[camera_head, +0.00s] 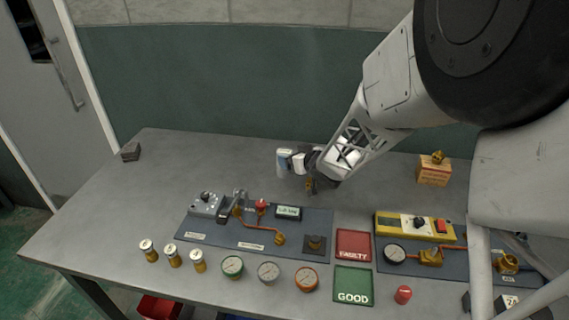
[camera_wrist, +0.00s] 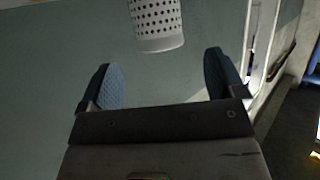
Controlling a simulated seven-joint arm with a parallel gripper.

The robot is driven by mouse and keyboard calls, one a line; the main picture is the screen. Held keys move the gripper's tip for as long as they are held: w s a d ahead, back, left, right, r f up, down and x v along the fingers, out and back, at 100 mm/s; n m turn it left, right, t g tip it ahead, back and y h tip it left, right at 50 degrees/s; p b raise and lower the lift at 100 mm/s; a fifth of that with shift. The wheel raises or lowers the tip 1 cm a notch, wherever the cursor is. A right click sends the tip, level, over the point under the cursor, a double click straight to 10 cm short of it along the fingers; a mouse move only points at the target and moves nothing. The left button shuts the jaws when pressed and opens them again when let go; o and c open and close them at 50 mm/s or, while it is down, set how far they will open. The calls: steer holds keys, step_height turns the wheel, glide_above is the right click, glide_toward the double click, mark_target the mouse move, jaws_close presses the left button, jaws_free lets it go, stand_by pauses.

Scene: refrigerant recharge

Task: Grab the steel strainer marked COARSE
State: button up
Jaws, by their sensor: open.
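A pale grey perforated cylinder (camera_wrist: 158,24), which looks like a strainer, shows at the top middle of the wrist view. Its upper end is cut off by the frame, and no COARSE marking is readable on it. My gripper (camera_wrist: 165,75) is open, with one blue-padded finger on each side. The cylinder appears beyond the fingertips, between their lines, and nothing is held. In the head view my gripper (camera_head: 293,162) is above the back middle of the table, pointing left. I cannot make out the perforated cylinder there for certain.
Three small labelled brass cylinders (camera_head: 172,257) stand at the table's front left, beside several round gauges (camera_head: 268,271). Behind them is an equipment panel (camera_head: 310,222). Red FAULTY (camera_head: 353,245) and green GOOD (camera_head: 353,286) pads lie to the right. The table's back left is mostly clear.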

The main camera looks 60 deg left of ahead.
mark_target(284, 154)
steer(key=shift+x, duration=0.85)
steer(key=shift+x, duration=2.55)
steer(key=shift+f, duration=0.1)
steer(key=c, duration=1.2)
